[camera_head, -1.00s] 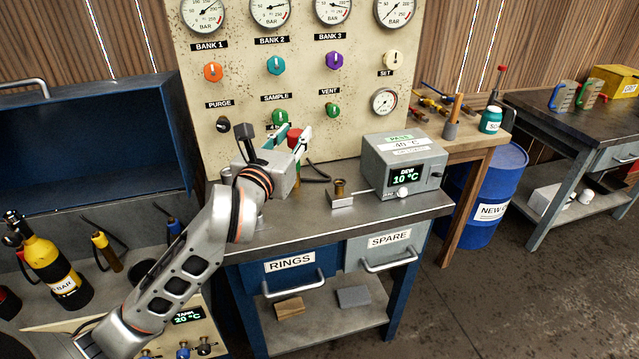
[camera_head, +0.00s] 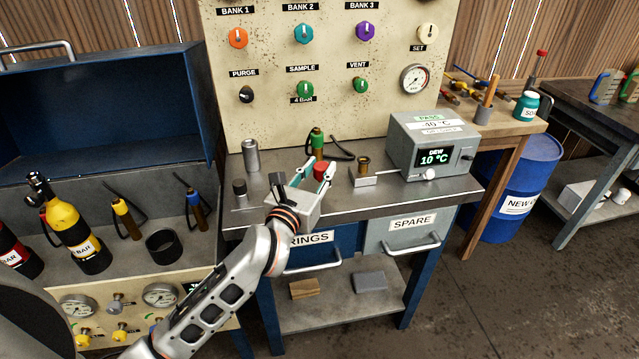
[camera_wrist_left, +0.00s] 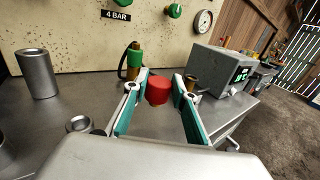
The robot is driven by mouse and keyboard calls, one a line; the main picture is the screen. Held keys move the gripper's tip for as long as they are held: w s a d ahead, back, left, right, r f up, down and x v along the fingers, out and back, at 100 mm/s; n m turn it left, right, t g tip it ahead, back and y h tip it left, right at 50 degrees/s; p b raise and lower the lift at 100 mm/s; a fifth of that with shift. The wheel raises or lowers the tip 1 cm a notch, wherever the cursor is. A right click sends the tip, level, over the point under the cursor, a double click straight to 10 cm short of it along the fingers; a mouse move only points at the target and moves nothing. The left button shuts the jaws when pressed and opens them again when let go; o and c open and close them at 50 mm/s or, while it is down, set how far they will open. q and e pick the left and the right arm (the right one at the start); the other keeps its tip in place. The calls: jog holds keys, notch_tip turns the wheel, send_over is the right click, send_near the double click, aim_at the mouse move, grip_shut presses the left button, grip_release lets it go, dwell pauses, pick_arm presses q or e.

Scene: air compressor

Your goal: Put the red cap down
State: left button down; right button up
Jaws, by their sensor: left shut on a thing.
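The red cap (camera_head: 320,168) is between the fingertips of my left gripper (camera_head: 317,172), low over the front part of the grey bench top (camera_head: 410,192). In the left wrist view the red cap (camera_wrist_left: 158,90) sits between the two teal-lined fingers of the left gripper (camera_wrist_left: 160,96), which is shut on it. I cannot tell whether its underside touches the bench. My right gripper is not in view.
A green-topped fitting with a black hose (camera_head: 317,142) stands behind the cap. A brass fitting (camera_head: 363,165) and the dew meter (camera_head: 432,145) stand to the right. A metal cylinder (camera_head: 251,156) and a small dark-topped piece (camera_head: 240,192) stand to the left.

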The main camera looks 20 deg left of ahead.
aim_at(320, 182)
pick_arm(q)
notch_tip(320, 182, down, 3)
jog(key=shift+f+b, duration=0.1)
jog(key=shift+b, duration=0.25)
jog(key=shift+f, duration=0.2)
jog(key=shift+f, duration=0.2)
jog(key=c, duration=1.6)
grip_release()
jog(key=shift+c, duration=0.2)
jog(key=shift+r, duration=0.1)
